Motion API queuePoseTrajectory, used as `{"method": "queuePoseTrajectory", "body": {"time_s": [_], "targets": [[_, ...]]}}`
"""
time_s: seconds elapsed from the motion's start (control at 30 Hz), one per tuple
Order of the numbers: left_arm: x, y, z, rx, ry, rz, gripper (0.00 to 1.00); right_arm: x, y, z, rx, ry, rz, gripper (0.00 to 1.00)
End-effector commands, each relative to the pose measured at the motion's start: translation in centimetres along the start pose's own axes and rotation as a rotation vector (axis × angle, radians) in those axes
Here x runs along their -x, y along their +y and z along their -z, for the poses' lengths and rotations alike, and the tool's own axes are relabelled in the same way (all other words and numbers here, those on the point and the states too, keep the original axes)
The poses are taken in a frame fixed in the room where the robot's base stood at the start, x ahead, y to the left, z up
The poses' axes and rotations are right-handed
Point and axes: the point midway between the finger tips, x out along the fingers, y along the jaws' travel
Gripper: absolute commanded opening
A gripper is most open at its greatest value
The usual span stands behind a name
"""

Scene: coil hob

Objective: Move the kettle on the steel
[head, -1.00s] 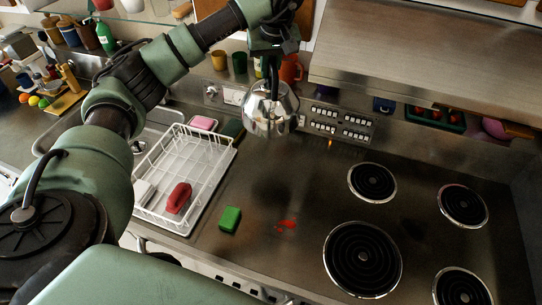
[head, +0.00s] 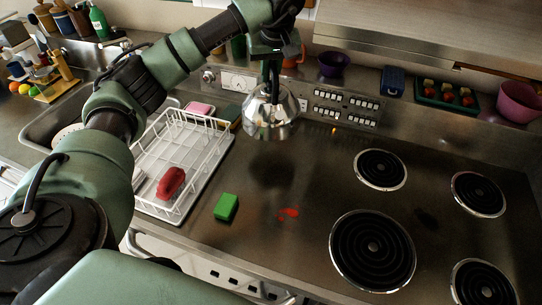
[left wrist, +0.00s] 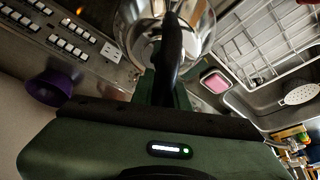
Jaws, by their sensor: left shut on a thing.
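A shiny steel kettle (head: 269,114) hangs in the air above the steel counter (head: 262,232), between the dish rack and the coils. My left gripper (head: 273,68) is shut on its dark handle from above. In the left wrist view the kettle (left wrist: 190,22) is at the top, with the dark handle (left wrist: 169,55) running down to the gripper. A dark shadow lies on the steel below the kettle. My right gripper is not in view.
A white dish rack (head: 205,165) with a red item (head: 171,182) stands left. A green sponge (head: 226,207) and a red smear (head: 288,213) lie on the steel. Several coils (head: 372,250) fill the right. A control panel (head: 345,108) runs behind the kettle.

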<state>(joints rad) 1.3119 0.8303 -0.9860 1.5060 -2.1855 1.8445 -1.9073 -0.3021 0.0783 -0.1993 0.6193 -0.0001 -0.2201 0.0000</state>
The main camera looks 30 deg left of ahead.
Motion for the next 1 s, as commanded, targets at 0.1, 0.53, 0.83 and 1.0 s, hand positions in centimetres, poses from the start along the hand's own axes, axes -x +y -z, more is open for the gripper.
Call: {"method": "queuePoseTrajectory", "body": {"time_s": [0.1,0.53,0.83,1.0], "targets": [[-0.7,0.1,-0.2,0.002,0.005,-0.005,0.00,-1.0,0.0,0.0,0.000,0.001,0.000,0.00],[-5.8,0.1,-2.3,0.002,0.003,-0.003,0.00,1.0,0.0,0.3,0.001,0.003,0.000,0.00],[-8.4,0.1,-3.4,0.001,0.002,-0.003,0.00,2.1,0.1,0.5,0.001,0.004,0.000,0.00],[-9.8,0.1,-3.9,0.002,0.004,-0.004,0.00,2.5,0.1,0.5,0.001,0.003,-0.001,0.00]]}}
